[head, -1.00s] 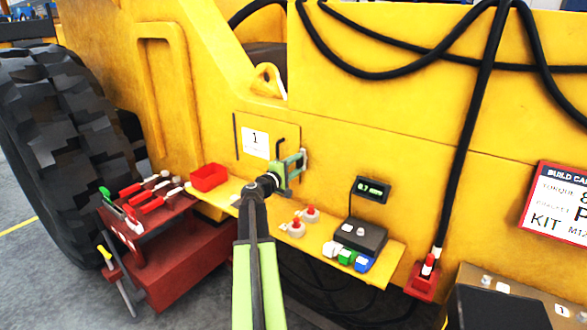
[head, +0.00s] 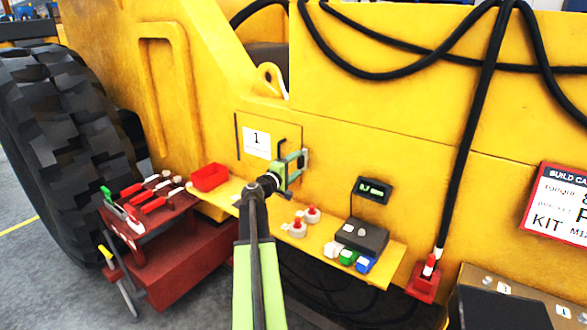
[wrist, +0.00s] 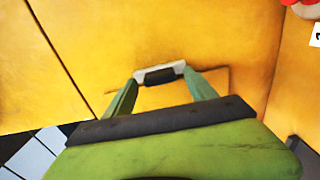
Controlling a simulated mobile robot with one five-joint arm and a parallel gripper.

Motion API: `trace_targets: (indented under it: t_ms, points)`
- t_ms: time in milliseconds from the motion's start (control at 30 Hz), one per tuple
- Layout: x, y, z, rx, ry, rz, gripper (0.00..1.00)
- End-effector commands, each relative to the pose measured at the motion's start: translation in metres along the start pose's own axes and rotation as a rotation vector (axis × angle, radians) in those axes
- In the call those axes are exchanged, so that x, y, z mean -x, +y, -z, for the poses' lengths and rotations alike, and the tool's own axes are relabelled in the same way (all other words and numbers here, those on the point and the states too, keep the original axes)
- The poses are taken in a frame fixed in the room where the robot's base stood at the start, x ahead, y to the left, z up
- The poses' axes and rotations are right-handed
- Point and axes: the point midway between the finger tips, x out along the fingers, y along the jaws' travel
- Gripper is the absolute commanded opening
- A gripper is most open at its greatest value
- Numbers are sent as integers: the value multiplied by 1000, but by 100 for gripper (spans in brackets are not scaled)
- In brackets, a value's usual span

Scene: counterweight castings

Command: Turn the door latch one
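The yellow door panel, with a white label reading 1 (head: 256,143), is set in the side of the yellow machine. My gripper (head: 304,161) is at the right edge of this door, with its green fingers reaching to the panel. My gripper hides most of the latch in the head view. The door looks closed.
A yellow shelf (head: 393,262) below the door holds a red bin (head: 209,177), red-and-white knobs (head: 298,228) and a dark box (head: 361,234). A red tool stand (head: 160,220) and big tire (head: 65,150) are at left. Black hoses (head: 466,130) hang at right.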

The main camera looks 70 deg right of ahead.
Motion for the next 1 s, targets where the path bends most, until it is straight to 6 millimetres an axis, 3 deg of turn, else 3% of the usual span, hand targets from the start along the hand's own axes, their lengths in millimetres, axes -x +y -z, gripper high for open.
trace_targets:
  t_ms: [200, 333, 800, 1000]
  points:
    - [2, 0, -1, 0, -2, 0, 65]
    - [18, 0, -2, 0, -1, 1, 65]
    - [143, 0, 1, 0, 1, 0, 65]
    - [171, 0, 3, 0, 0, 0, 65]
